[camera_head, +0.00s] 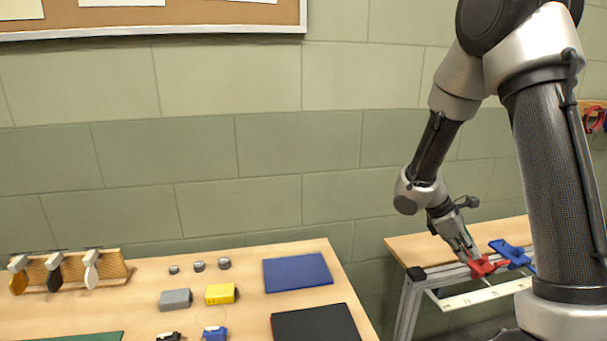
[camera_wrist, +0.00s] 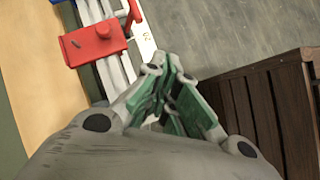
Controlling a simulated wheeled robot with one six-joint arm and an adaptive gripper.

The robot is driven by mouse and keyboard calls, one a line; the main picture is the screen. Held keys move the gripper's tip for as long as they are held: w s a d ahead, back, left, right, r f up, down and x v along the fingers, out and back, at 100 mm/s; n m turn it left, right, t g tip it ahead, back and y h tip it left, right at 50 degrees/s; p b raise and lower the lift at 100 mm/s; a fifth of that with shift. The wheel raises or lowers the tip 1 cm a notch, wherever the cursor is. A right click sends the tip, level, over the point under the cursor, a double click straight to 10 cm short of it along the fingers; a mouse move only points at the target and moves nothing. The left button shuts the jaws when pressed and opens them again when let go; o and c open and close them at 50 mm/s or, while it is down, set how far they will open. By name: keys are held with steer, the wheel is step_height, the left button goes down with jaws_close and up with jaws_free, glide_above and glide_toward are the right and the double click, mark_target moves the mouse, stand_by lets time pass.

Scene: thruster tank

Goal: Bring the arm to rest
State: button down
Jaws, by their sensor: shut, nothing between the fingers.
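My gripper (camera_head: 466,248) is at the end of my arm on the right side of the head view, over the front edge of the right-hand bench (camera_head: 410,247). In the wrist view my gripper (camera_wrist: 168,78) shows its green-padded fingers together with nothing between them.
A dark slatted wooden box (camera_wrist: 270,105) stands right of my fingers in the wrist view.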

steer(key=s+a+r+m+t+y, duration=0.3)
steer(key=s+r+m, duration=0.3)
steer(key=s+r, duration=0.3)
steer(key=s+a+r+m+t+y, duration=0.3)
steer(key=s+r+m, duration=0.3)
steer(key=s+r, duration=0.4)
steer(key=shift+s+a+r+m+y, duration=0.25)
steer(key=shift+a+r+m+y, duration=0.2)
steer(key=shift+a+y, duration=0.15)
